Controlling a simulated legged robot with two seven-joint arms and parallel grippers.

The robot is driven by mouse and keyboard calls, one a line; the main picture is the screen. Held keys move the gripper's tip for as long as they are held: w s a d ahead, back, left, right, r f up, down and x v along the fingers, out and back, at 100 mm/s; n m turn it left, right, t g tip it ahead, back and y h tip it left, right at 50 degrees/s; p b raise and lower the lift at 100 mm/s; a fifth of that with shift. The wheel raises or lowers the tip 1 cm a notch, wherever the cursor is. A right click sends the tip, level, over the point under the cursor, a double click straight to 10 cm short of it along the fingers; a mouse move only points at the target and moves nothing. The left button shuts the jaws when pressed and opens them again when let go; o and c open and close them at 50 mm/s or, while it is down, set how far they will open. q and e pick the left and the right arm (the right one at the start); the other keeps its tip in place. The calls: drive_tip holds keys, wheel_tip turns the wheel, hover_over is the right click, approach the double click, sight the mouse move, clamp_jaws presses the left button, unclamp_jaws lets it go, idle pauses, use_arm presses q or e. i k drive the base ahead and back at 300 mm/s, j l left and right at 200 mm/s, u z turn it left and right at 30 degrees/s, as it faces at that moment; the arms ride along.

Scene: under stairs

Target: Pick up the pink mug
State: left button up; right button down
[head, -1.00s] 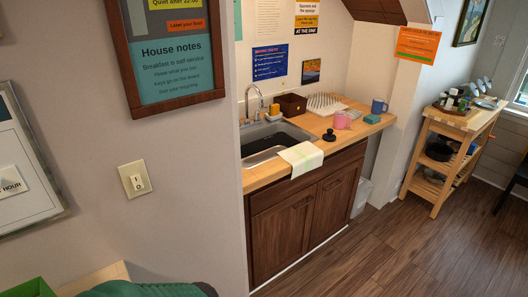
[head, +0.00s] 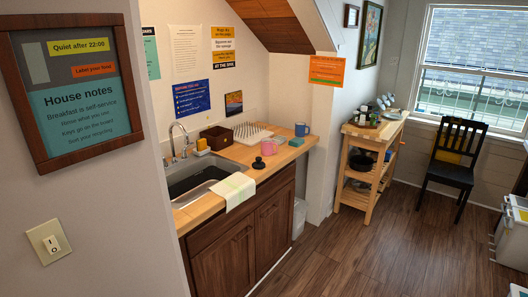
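The pink mug (head: 269,147) stands upright on the wooden counter (head: 211,205), right of the sink. A dark round-knobbed object (head: 258,163) sits just in front of it, and a blue mug (head: 301,129) stands behind it to the right. A white dish rack (head: 250,133) is behind the pink mug on the left. Neither of my grippers shows in the head view.
A sink (head: 196,179) with a towel (head: 234,190) over its front edge fills the counter's near part. The wall with the light switch (head: 49,242) stands close at left. A wooden cart (head: 366,158) and black chair (head: 455,160) are farther right. Open wood floor (head: 370,250) lies in front of the cabinets.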

sight(266, 144)
drive_tip(key=i+l+u, duration=0.1)
drive_tip(key=u, duration=0.65)
drive_tip(key=i+l+u, duration=0.35)
drive_tip(key=l, duration=0.35)
drive_tip(key=i+l+u, duration=0.3)
drive_tip(key=l, duration=0.45)
drive_tip(key=i+l+u, duration=0.2)
drive_tip(key=l, duration=0.2)
drive_tip(key=i+l, duration=0.1)
drive_tip(key=l, duration=0.35)
drive_tip(key=i+l, duration=0.15)
drive_tip(key=l, duration=0.3)
drive_tip(key=i+l, duration=0.1)
drive_tip(key=l, duration=0.35)
drive_tip(key=i+l, duration=0.15)
drive_tip(key=l, duration=0.35)
